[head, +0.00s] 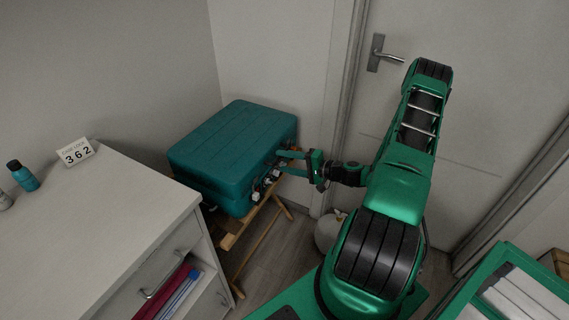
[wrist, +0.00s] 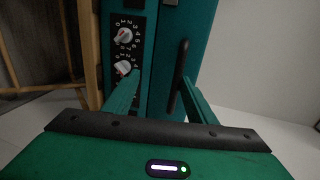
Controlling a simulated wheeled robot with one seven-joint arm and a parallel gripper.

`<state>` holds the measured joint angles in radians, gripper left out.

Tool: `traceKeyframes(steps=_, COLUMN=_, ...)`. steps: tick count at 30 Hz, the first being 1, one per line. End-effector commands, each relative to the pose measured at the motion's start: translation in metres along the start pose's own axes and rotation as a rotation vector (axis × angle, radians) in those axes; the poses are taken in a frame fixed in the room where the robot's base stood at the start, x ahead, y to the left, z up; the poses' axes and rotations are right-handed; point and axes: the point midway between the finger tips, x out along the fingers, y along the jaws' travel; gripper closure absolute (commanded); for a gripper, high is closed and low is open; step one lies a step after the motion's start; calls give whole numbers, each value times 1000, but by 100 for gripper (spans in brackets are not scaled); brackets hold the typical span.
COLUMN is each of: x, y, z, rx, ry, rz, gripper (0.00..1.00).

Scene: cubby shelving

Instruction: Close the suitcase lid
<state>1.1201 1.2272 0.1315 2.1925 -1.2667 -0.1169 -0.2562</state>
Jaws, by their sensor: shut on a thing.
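The teal suitcase (head: 235,145) lies flat on a folding wooden stand. Its ribbed lid (head: 240,125) lies over the base and looks down in the head view. A small gap at the rim cannot be ruled out. My gripper (head: 282,161) is at the suitcase's right front side, fingers pointing at it. In the wrist view, the fingers (wrist: 160,80) straddle the lid's edge, and the jaws are shut on it. The right finger is beside a black handle (wrist: 180,70). Number dials (wrist: 123,50) show on the dark panel to the left. The fingertips' exact contact is partly hidden.
A white cabinet (head: 90,220) with a 362 sign (head: 75,152) and a blue bottle (head: 22,175) stands at left. The wooden stand (head: 240,235) is below the suitcase. A door with a handle (head: 385,54) is behind my arm. A green crate (head: 510,285) is at lower right.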

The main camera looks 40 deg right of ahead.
Motion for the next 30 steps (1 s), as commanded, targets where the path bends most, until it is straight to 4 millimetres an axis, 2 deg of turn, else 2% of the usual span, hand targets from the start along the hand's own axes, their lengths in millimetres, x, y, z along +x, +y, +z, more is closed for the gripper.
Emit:
traceKeyframes(steps=1, x=-5, y=10, z=0, rx=5, ry=2, rz=21, gripper=67)
traceKeyframes(steps=5, x=-17, y=9, z=-1, rx=5, ry=6, rz=21, gripper=68)
traceKeyframes(steps=7, x=-28, y=8, z=-1, rx=6, ry=7, rz=20, gripper=71)
traceKeyframes(steps=18, x=-92, y=5, z=-2, rx=3, ry=7, rz=12, gripper=71)
traceKeyframes(steps=24, x=-106, y=2, z=0, rx=2, ry=2, rz=6, gripper=71)
traceKeyframes(steps=30, x=-107, y=1, z=0, rx=1, ry=1, rz=3, gripper=71)
